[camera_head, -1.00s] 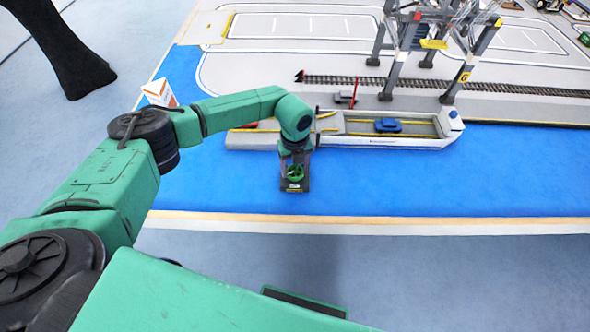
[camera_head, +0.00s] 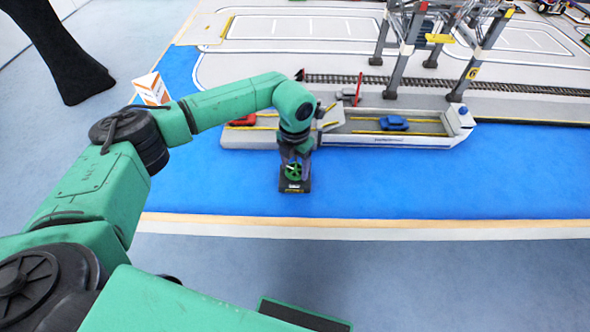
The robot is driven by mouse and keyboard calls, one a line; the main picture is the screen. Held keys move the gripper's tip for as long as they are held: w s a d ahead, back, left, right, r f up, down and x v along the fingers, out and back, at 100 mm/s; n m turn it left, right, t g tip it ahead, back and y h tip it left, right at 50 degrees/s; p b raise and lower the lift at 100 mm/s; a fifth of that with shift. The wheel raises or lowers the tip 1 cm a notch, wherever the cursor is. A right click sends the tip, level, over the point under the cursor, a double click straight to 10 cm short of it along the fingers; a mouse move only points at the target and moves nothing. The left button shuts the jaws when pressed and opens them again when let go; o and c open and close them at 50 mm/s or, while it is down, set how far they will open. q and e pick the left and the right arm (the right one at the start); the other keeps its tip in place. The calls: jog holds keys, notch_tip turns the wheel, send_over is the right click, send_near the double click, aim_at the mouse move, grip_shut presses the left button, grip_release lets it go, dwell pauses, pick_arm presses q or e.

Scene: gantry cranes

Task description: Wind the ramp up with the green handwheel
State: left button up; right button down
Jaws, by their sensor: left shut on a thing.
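The green handwheel (camera_head: 293,172) sits on a small dark base (camera_head: 295,186) on the blue water area, in front of the ship. My left gripper (camera_head: 295,163) points down from above and is shut on the handwheel; its fingertips are small and partly blend with the wheel. The ramp (camera_head: 332,118) is a grey plate with a yellow edge line on the ship (camera_head: 400,141), just right of my wrist. It looks tilted up from the deck; my wrist hides part of its surroundings. My right gripper is out of view.
A blue car (camera_head: 394,123) stands on the right deck and a red car (camera_head: 243,120) on the left deck, beside my forearm. A gantry crane (camera_head: 462,85) stands behind the ship. An orange-and-white box (camera_head: 151,90) lies at the left. The blue water area's right side is clear.

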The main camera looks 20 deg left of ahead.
aim_at(295, 169)
pick_arm(q)
jog(key=m+b, duration=0.3)
jog(key=m, duration=0.2)
jog(key=shift+w+b, duration=0.1)
jog(key=shift+b, duration=0.2)
jog(key=m+b, duration=0.3)
jog(key=m, duration=0.2)
jog(key=shift+m, duration=0.4)
jog(key=m+b, duration=0.2)
jog(key=m, duration=0.3)
jog(key=shift+r+m, duration=0.1)
jog(key=shift+m, duration=0.2)
jog(key=shift+r+m+b, duration=0.1)
jog(key=shift+m+b, duration=0.6)
jog(key=shift+m, duration=1.5)
jog(key=o, duration=1.2)
jog(key=shift+o, duration=0.8)
notch_tip(295, 169, up, 14)
jog(key=shift+r, duration=0.2)
